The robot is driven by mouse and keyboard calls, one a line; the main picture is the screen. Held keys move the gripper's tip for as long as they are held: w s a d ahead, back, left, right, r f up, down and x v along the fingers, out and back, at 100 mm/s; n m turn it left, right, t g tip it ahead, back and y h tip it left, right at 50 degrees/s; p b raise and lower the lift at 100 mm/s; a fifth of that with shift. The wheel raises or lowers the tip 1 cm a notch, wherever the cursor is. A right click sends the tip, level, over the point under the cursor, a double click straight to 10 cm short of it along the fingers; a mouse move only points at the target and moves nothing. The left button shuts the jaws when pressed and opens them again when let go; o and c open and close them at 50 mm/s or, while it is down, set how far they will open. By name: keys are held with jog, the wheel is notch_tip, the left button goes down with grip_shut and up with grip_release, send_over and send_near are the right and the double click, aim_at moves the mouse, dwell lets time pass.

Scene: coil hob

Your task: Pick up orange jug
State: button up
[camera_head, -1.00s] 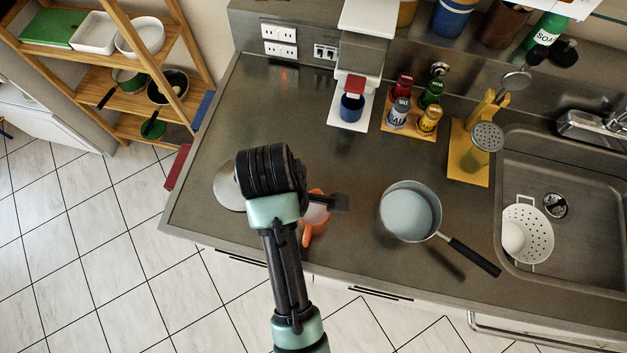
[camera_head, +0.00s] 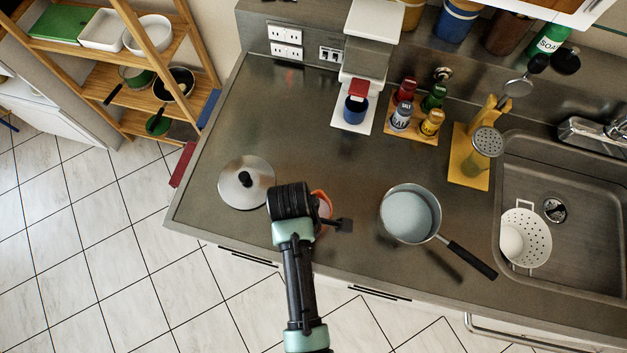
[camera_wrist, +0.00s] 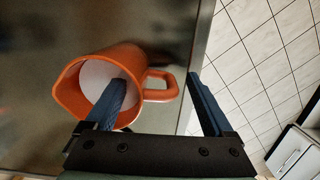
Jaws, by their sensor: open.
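The orange jug (camera_wrist: 135,65) stands near the counter's front edge, with a white inside and a handle on the right in the wrist view. In the head view most of the jug (camera_head: 322,197) is hidden behind my arm; only some orange rim shows. My gripper (camera_wrist: 160,88) is open. In the wrist view its left finger overlaps the jug's mouth, and its right finger is out past the handle, so the handle lies between the fingers. I cannot tell how deep the fingers reach. In the head view my gripper (camera_head: 338,225) is at the jug.
A pot lid (camera_head: 240,190) lies just left of my arm. A grey saucepan (camera_head: 398,226) stands to the right, its black handle toward the front edge. The sink (camera_head: 590,260) is further right. The counter behind the jug is clear up to the coffee machine (camera_head: 367,60).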

jog(key=shift+d+f, duration=0.1)
jog(key=shift+f, duration=0.95)
grip_shut()
